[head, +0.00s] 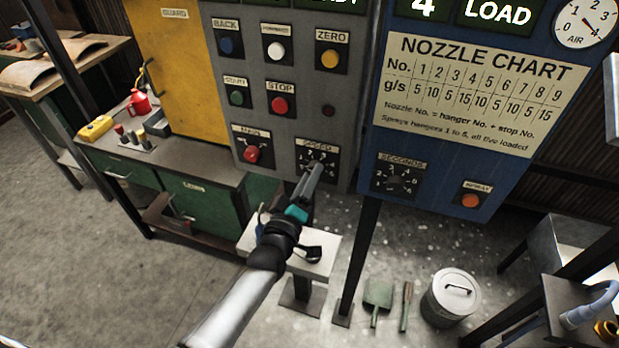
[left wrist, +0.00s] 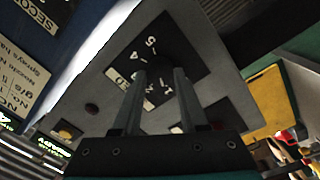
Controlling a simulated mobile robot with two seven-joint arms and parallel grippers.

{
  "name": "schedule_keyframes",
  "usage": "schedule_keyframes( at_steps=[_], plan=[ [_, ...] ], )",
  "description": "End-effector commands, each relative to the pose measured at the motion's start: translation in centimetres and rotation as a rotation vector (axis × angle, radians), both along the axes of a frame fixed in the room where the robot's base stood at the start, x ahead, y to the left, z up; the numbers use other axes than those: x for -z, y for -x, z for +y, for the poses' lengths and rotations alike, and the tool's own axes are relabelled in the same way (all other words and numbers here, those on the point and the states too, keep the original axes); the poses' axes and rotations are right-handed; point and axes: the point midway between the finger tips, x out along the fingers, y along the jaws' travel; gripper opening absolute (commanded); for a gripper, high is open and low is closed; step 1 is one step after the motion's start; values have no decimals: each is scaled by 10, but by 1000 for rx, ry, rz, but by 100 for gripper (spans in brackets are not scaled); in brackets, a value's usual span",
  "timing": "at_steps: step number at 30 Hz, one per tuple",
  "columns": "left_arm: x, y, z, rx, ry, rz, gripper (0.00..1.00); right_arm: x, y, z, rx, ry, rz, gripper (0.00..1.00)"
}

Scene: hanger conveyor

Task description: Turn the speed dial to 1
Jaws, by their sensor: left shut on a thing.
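The speed dial (head: 328,158) is a black plate with white numbers at the lower right of the grey control panel. My left gripper (head: 314,168) reaches up to it from below and covers its middle. In the left wrist view the dial plate (left wrist: 193,62) lies straight ahead, with numbers such as 4 and 5 visible. There the two fingers of my left gripper (left wrist: 161,74) are on either side of the dark dial knob (left wrist: 159,70), shut on it. The knob's pointer is hidden or too dark, so its setting cannot be read. My right gripper is out of view.
The grey panel carries buttons and a red main switch (head: 252,154) left of the dial. A blue panel (head: 440,165) with a seconds dial (head: 398,181) stands to the right. A white-topped stand (head: 318,262) is below; a lidded bin (head: 452,297) sits on the floor.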

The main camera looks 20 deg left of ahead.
Motion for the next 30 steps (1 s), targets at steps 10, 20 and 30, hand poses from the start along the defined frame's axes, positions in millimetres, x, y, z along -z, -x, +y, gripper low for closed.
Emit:
schedule_keyframes(
  at_steps=[10,20,30],
  plan=[
    [0,0,0,0,34,0,0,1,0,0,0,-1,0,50],
    [0,0,0,0,33,0,54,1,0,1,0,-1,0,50],
    [0,0,0,0,33,1,73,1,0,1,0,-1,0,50]
  ],
)
